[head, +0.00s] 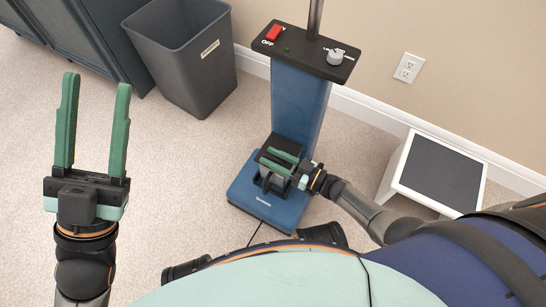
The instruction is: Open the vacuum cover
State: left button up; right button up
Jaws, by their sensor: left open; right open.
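The blue upright vacuum (299,103) stands against the wall in the middle. Its black top panel has a red switch (274,32) beside the word OFF, and a grey knob (335,57). Its wide blue base (262,205) rests on the carpet. My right gripper (268,156) is open, low over the base and close in front of the blue body. I cannot tell whether it touches any part there, and it hides part of the base. Which part is the cover is unclear. My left gripper (95,87) is open and empty, well left of the vacuum, fingers pointing up the picture.
A dark grey bin (188,62) stands left of the vacuum, next to a dark cabinet (105,38). A small white stool with a dark top (440,172) stands at the right. A wall outlet (408,68) is behind. Carpet between my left gripper and the vacuum is clear.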

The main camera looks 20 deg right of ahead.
grip_shut()
dwell(0.3)
dwell(1.1)
